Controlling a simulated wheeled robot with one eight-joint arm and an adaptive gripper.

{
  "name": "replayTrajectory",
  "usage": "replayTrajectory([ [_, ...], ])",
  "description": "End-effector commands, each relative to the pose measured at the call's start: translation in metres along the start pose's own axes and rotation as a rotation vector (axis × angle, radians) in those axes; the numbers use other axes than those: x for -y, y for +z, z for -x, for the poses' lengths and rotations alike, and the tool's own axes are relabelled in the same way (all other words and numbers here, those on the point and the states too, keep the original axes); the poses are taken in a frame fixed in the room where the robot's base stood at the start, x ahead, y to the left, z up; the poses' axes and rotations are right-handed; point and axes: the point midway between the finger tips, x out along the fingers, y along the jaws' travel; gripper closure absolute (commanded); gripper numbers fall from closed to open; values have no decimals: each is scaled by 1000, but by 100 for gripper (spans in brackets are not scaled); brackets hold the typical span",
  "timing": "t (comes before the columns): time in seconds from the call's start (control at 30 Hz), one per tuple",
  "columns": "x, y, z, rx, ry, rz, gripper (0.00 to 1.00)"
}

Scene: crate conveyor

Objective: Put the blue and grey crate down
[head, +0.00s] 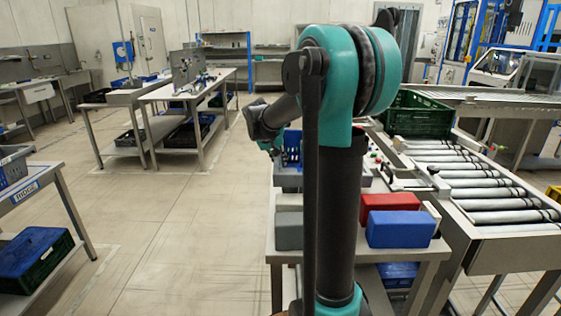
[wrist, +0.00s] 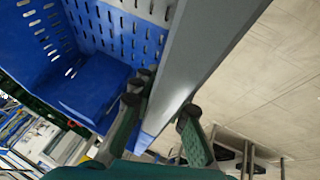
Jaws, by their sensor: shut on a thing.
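The blue and grey crate fills the upper left of the wrist view, with slotted blue walls and a smooth grey rim (wrist: 205,55). My gripper (wrist: 163,108) is shut on this rim, one finger on each side of it. A plain blue, box-like shape (wrist: 92,85) shows inside the crate; I cannot tell if it is a separate thing. In the head view, part of the crate (head: 292,148) shows left of my arm, by the far end of the near table. My arm hides the rest of it and the gripper.
The near table (head: 425,252) holds grey boxes (head: 289,232), a red box (head: 386,203) and a blue box (head: 400,229). A roller conveyor (head: 490,193) with a dark green crate (head: 418,115) stands right. A bench (head: 60,190) stands left. The floor between is clear.

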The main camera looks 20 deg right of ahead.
Motion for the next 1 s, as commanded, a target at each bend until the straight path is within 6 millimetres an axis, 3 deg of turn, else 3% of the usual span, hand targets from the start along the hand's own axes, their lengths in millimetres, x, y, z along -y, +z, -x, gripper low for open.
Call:
replayTrajectory([
  [0.13,0,0,-2,-1,1,1,100],
  [0.17,1,0,-2,0,0,0,82],
  [0.33,0,0,-1,0,0,0,64],
  [0.67,0,0,2,0,0,0,64],
  [0.77,0,0,12,0,-1,1,64],
  [1.0,0,0,58,0,0,2,64],
])
